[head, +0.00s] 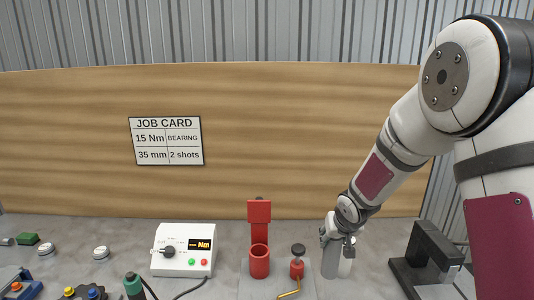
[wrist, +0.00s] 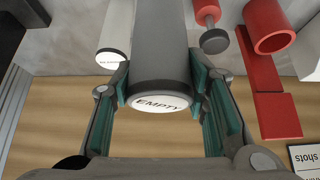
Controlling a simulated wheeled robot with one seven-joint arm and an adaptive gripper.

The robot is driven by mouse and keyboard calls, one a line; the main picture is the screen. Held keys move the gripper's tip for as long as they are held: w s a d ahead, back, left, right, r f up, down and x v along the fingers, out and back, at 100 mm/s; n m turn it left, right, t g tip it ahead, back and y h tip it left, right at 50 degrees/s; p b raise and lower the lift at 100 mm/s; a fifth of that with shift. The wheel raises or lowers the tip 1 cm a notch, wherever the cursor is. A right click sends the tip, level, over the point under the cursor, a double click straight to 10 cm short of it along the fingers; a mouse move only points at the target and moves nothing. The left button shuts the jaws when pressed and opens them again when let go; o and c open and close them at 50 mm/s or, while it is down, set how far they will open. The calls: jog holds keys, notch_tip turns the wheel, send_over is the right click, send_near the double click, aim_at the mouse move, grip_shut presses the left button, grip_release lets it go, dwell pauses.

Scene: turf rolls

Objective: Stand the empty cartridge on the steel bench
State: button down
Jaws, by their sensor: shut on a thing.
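My gripper (head: 339,240) is at the right of the bench, pointing down. In the wrist view my gripper (wrist: 160,115) has its teal pads shut on both sides of the grey cartridge, near its end labelled EMPTY. This empty cartridge (wrist: 160,50) is a dark grey cylinder; it also shows upright in the head view (head: 329,262). Whether its base touches the bench is hidden. The steel bench (head: 120,225) is a grey surface along the bottom of the head view.
A paler labelled cartridge (head: 346,266) stands close beside the held one. A red holder (head: 259,262) and a red part with a dark knob (head: 297,270) are to the left. A dark fixture (head: 425,262) is to the right. A control box (head: 182,250) stands further left.

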jog(key=w+f+b, duration=0.6)
jog(key=w, duration=0.2)
jog(key=shift+w+f, duration=0.15)
jog(key=shift+f, duration=0.25)
jog(key=shift+a, duration=0.15)
